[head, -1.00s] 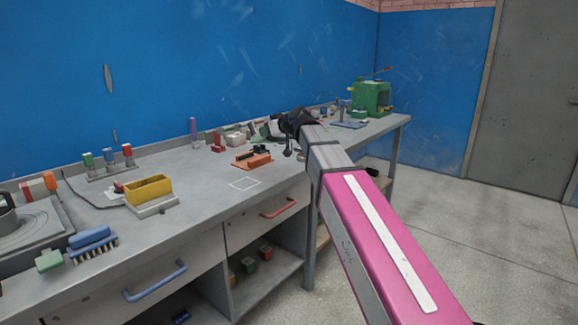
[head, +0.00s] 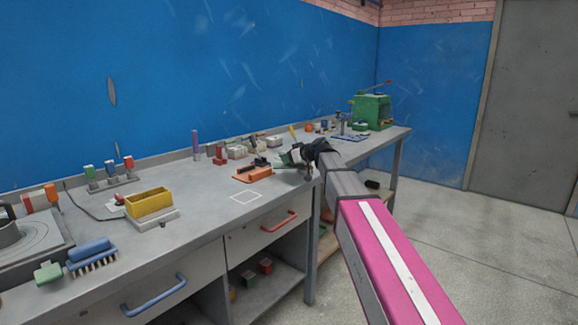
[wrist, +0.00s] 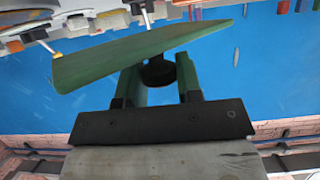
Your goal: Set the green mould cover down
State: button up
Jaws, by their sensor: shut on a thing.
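The green mould cover (wrist: 140,54) is a flat green plate with a dark round knob, seen in the wrist view. My gripper (wrist: 158,78) is shut on that knob, and the plate is tilted across the fingertips. In the head view the cover (head: 291,158) shows as a small green patch beside my dark gripper (head: 303,163), over the right part of the bench. My wrist and arm hide part of it. I cannot tell whether the cover touches the bench.
A white square outline (head: 246,197) on the grey bench (head: 200,222) is empty. An orange block (head: 253,175) lies behind it. A yellow box (head: 149,202) stands at left. Small blocks and tools line the back; a green machine (head: 371,112) stands at the far right.

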aim_at(289, 165)
jog(key=shift+f, duration=1.5)
jog(key=shift+f, duration=0.15)
jog(key=o, duration=0.9)
jog(key=shift+o, duration=0.2)
jog(key=shift+s+d+r, duration=0.15)
jog(key=shift+d+r, duration=0.05)
jog(key=shift+r, duration=0.05)
jog(key=v, duration=1.1)
jog(key=shift+s+d, duration=0.15)
